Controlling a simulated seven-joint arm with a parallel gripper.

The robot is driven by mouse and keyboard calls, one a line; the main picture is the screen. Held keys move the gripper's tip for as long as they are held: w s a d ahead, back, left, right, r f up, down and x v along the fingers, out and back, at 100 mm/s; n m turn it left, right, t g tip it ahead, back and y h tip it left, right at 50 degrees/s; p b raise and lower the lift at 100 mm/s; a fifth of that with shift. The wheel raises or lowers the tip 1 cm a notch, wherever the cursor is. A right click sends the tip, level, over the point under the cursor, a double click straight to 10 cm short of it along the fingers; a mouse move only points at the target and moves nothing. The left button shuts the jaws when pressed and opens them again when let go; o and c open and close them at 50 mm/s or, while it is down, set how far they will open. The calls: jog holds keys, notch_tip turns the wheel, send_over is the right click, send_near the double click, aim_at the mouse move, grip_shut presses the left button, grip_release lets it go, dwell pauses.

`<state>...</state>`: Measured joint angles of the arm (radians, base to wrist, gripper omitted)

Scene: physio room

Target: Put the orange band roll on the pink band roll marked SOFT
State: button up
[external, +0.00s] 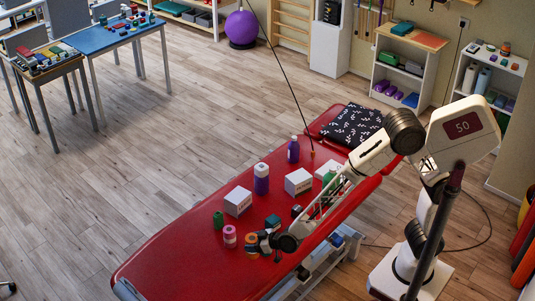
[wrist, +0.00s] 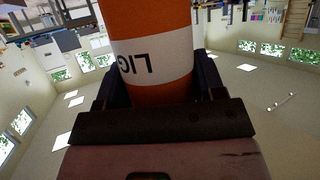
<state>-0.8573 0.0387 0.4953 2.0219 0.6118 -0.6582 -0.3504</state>
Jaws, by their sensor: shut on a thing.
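The orange band roll (external: 251,239) is between the fingers of my gripper (external: 259,243) at the near part of the red couch. In the wrist view the orange roll (wrist: 150,28) fills the top middle, with a white label whose letters "LIG" appear upside down. The dark fingers of my gripper (wrist: 152,88) are shut on its two sides. The pink band roll (external: 229,236) stands upright on the couch just left of the orange roll, with a pale label too small to read. I cannot tell whether the orange roll touches the couch.
On the red couch (external: 170,255), a green roll (external: 218,220) stands behind the pink roll. A teal block (external: 273,221), white boxes (external: 238,202) (external: 298,182) and purple bottles (external: 261,179) (external: 293,150) stand farther back. The couch's near left end is clear.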

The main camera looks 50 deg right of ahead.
aim_at(252, 237)
notch_tip(252, 237, up, 5)
jog(key=shift+f, duration=0.2)
jog(key=shift+w+d+r, duration=0.15)
jog(key=shift+d+r, duration=0.05)
jog(key=shift+r, duration=0.05)
jog(key=w+d, duration=0.7)
jog(key=d, duration=0.7)
jog(key=shift+m+t+h, duration=0.3)
jog(key=shift+m, duration=0.2)
jog(key=shift+w+d+f, duration=0.1)
jog(key=shift+d+f, duration=0.05)
jog(key=shift+f, duration=0.7)
jog(key=shift+w+d+f, duration=0.1)
jog(key=shift+f, duration=0.8)
jog(key=shift+w+d+f, duration=0.1)
jog(key=shift+d+f, duration=0.05)
jog(key=shift+f, duration=0.7)
jog(key=shift+w, duration=0.1)
jog(key=w+a+f, duration=0.1)
jog(key=w+a, duration=0.7)
jog(key=w, duration=0.5)
jog(key=shift+w+f, duration=0.2)
jog(key=shift+w, duration=0.1)
jog(key=shift+a, duration=0.1)
